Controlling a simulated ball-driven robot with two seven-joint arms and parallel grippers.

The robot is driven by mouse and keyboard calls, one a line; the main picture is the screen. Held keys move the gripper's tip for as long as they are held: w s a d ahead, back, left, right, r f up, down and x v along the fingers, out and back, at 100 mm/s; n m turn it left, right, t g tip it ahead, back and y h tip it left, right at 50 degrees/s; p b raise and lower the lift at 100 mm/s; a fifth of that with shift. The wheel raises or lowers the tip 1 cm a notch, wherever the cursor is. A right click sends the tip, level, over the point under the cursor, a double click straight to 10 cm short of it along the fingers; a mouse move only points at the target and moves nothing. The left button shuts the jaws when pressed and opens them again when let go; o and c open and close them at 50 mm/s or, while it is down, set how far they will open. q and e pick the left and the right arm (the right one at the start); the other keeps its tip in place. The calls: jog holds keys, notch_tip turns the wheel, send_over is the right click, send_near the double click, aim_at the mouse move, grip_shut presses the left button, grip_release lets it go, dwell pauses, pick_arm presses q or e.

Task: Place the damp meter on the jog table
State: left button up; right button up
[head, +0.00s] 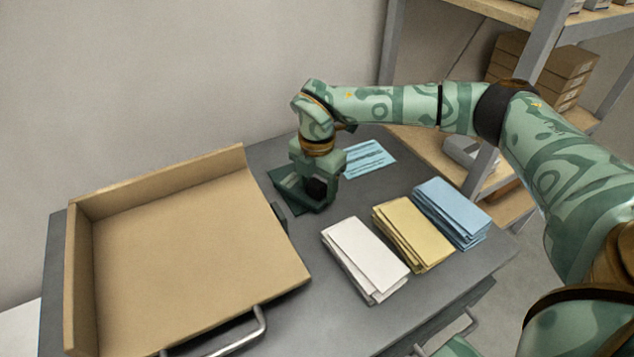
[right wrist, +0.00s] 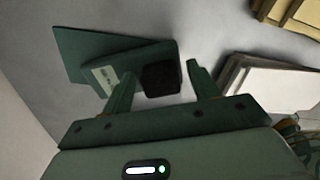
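The damp meter appears to be the black block (right wrist: 160,78) in the right wrist view, against a dark green flat piece with a pale label. I cannot tell where one ends and the other begins. In the head view, the dark block (head: 316,188) shows low beside my right gripper (head: 312,200), at the far part of the grey table. My right gripper (right wrist: 163,82) is open, with the block between its fingers and a gap at the right finger. The jog table (head: 190,255), a tan board with two raised walls, stands empty at left. My left gripper is not in view.
White (head: 365,260), yellow (head: 413,233) and blue (head: 451,212) paper stacks lie right of the gripper on the grey table (head: 300,320). A blue printed sheet (head: 367,160) lies behind it. A metal handle (head: 240,335) stands at the jog table's front. Shelving rises at the right.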

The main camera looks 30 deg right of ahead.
jog(key=shift+r, duration=0.1)
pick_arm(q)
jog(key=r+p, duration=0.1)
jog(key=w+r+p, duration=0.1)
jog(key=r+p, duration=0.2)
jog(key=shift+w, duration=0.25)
pick_arm(e)
notch_tip(320, 180, up, 12)
